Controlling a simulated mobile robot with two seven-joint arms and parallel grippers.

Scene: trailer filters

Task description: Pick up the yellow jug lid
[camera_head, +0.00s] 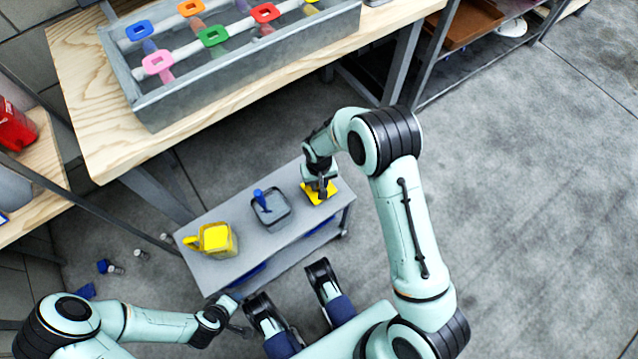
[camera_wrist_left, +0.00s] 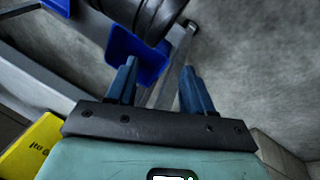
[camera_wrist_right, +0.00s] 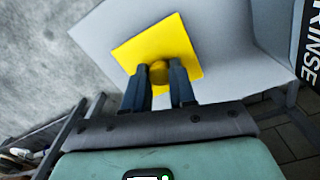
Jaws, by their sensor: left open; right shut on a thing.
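The yellow jug lid (camera_wrist_right: 175,45) is a square plate with a round knob (camera_wrist_right: 158,72); it lies on or just above the grey cart top. My right gripper (camera_wrist_right: 160,85) is shut on its knob in the right wrist view. In the head view the lid (camera_head: 327,193) shows partly under my right gripper (camera_head: 318,190) at the cart's right end. My left gripper (camera_wrist_left: 158,80) is open and empty, beside the cart's near left side in the head view (camera_head: 232,308).
A yellow jug (camera_head: 215,241) stands at the cart's left end. A wooden bench (camera_head: 96,128) with a metal trough (camera_head: 215,88) is behind.

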